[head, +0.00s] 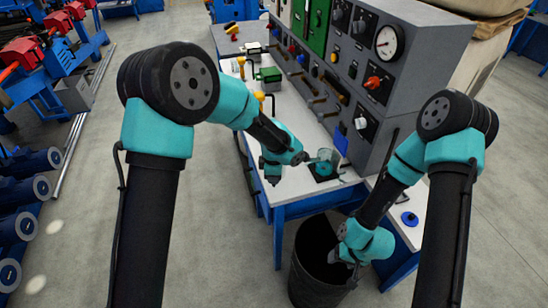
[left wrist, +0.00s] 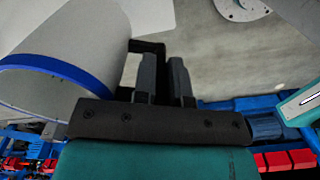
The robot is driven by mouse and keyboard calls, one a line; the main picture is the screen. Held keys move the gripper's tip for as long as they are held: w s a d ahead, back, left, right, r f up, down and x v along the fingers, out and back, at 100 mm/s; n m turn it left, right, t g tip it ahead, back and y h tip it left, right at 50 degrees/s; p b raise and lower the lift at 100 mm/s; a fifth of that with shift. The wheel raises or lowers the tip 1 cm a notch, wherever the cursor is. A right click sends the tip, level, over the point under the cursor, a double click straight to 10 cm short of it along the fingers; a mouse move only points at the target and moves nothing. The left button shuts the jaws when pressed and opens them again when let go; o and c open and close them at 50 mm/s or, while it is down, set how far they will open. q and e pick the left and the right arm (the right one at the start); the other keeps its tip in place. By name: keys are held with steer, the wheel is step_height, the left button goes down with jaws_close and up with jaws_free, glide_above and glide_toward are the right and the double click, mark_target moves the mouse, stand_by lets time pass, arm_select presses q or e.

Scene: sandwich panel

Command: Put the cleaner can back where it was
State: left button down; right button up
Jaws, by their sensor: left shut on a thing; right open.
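My left gripper (head: 308,158) is over the white bench, beside a small see-through, greyish vessel (head: 327,155), which I take to be the cleaner can. In the left wrist view the can (left wrist: 60,50) is a large grey round body with a blue band and a dark handle (left wrist: 147,46). The left fingers (left wrist: 167,80) are shut at this handle. A dark square patch (head: 321,178) shows on the bench under the can; I cannot tell whether the can touches it. My right gripper (head: 348,273) is open, low over the dark bin.
A dark round bin (head: 306,265) stands on the floor in front of the bench. A grey panel with a gauge (head: 388,42), knobs and switches rises behind the bench (head: 290,183). A blue disc (head: 410,218) lies at the right. A green box (head: 268,75) stands further back.

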arm_select(q)
steer(key=w+f, duration=0.1)
steer(key=w, duration=1.2)
steer(key=shift+w+f, duration=0.15)
steer(key=shift+w, duration=0.25)
steer(key=shift+f, duration=1.75)
steer(key=shift+f, duration=0.1)
steer(key=c, duration=1.2)
jaws_free()
steer(key=shift+o, duration=0.2)
step_height(320, 180, up, 12)
